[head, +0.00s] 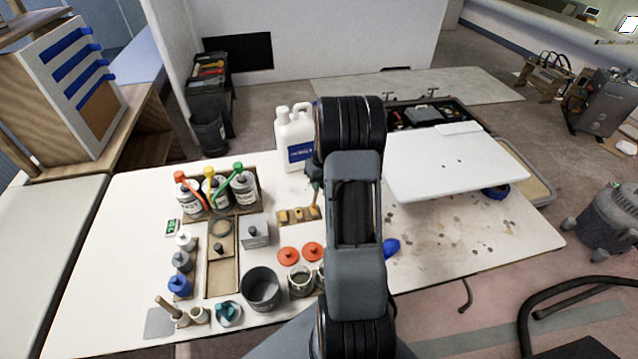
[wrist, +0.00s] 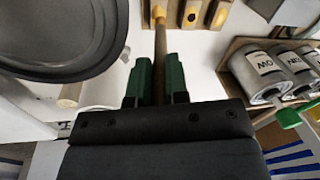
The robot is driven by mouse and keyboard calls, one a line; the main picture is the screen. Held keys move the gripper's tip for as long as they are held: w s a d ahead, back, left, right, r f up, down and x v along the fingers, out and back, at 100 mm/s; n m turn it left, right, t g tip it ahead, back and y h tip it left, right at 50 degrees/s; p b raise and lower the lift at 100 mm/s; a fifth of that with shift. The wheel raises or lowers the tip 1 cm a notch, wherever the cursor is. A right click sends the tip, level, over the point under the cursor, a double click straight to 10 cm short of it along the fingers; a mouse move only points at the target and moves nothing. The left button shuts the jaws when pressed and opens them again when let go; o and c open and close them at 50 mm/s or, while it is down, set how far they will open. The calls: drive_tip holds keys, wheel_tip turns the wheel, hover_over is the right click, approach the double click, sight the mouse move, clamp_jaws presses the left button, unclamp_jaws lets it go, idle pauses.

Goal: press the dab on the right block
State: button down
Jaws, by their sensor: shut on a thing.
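Three small wooden blocks with yellow dabs stand in a row on the white table in the head view. The right block (head: 314,211) is closest to my arm, beside the middle block (head: 298,215) and left block (head: 283,217). In the wrist view, blocks with yellow dabs (wrist: 190,14) show at the top edge. My gripper (wrist: 160,85) has green fingers shut on a thin wooden stick (wrist: 160,45). The stick points toward the row, its end at the leftmost block in that view. I cannot tell whether it touches the dab. In the head view my arm hides most of the gripper.
A white jug (head: 295,139) stands behind the blocks. Cans with coloured spouts (head: 215,192) stand in a tray to the left. A grey box (head: 256,231), orange lids (head: 289,255) and a dark pot (head: 261,288) lie nearer. A white panel (head: 450,168) is to the right.

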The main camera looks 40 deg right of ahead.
drive_tip(key=shift+f+b, duration=0.65)
drive_tip(key=shift+f, duration=0.05)
idle(2.0)
